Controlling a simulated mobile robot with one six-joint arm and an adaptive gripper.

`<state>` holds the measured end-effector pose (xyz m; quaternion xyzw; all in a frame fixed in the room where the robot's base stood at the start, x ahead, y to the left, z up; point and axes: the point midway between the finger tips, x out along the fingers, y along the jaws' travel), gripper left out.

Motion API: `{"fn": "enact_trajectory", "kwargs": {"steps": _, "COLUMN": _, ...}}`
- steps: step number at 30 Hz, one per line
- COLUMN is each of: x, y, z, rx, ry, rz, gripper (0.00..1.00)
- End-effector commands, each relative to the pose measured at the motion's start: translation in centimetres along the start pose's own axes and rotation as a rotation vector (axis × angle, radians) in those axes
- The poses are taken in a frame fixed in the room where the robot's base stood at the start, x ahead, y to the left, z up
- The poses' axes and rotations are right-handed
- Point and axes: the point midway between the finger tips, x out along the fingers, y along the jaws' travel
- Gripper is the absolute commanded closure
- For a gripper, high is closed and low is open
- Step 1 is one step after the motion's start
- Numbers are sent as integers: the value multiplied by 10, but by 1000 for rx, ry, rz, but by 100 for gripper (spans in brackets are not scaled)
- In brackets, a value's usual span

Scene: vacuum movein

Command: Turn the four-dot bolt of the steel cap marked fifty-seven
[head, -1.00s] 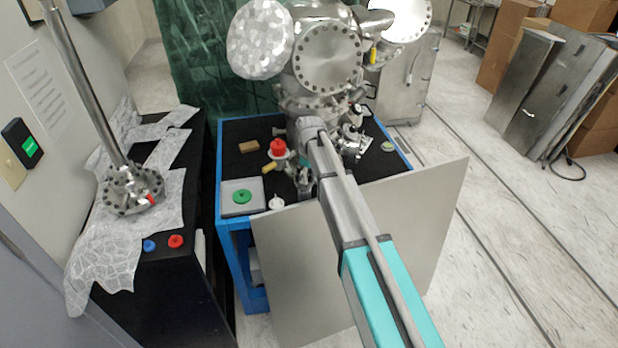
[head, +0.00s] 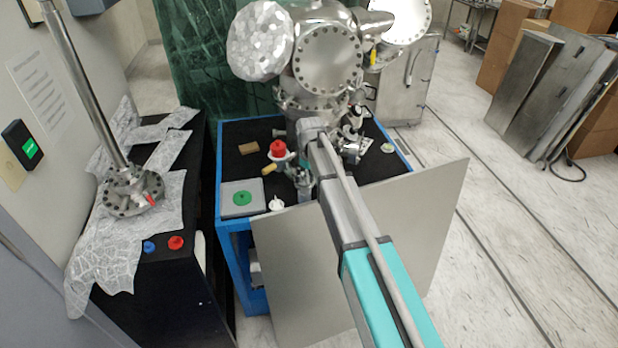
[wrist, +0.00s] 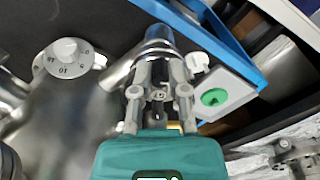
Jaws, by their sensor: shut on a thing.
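My gripper (wrist: 160,93) is in the middle of the wrist view, with its fingers closed on a small metal part between the tips. The fingers hide most of it, and I cannot tell whether it is a bolt or read any dots on it. A rounded steel cylinder (wrist: 158,36) shows just beyond the fingertips. In the head view my gripper (head: 304,186) points down over the blue-framed bench (head: 225,170), in front of the steel chamber (head: 310,85). I cannot read the number fifty-seven on any steel cap.
A numbered steel dial (wrist: 68,58) sits at the left of the wrist view. A grey plate with a green knob (head: 242,197), a red knob (head: 278,149) and a white funnel-like piece (head: 276,203) stand near my gripper. A grey panel (head: 300,270) leans against the bench front.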

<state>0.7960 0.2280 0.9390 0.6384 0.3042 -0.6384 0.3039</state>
Motion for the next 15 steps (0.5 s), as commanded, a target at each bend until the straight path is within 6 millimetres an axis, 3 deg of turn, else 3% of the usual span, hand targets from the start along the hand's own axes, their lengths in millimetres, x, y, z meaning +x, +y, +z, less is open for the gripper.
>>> {"fn": "enact_trajectory", "kwargs": {"steps": 15, "x": 0, "y": 0, "z": 0, "rx": 332, "ry": 0, "rz": -1, "gripper": 100}}
